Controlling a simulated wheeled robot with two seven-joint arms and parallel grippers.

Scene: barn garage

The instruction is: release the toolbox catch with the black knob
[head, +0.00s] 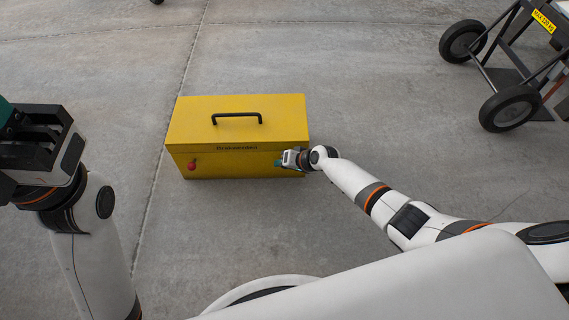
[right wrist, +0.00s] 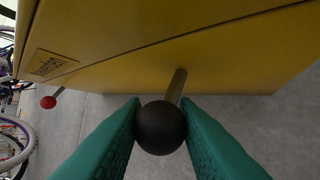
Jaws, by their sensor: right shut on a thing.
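The yellow toolbox (head: 238,118) sits on the concrete floor with its lid down and a black handle (head: 237,117) on top. A red knob (head: 192,165) is on the left of its front face; it also shows in the right wrist view (right wrist: 48,102). My right gripper (head: 280,163) is at the right of the front face. In the right wrist view its green fingers are shut on the black knob (right wrist: 160,128), a ball on a short dark rod from the box front. In the head view the gripper hides this knob. My left gripper (head: 35,135) is raised at the left, away from the box.
A wheeled cart (head: 508,108) with black tyres stands at the upper right. A label (head: 237,148) is on the box front. The floor around the box is clear. Bicycle wheels (right wrist: 12,145) show at the left edge of the right wrist view.

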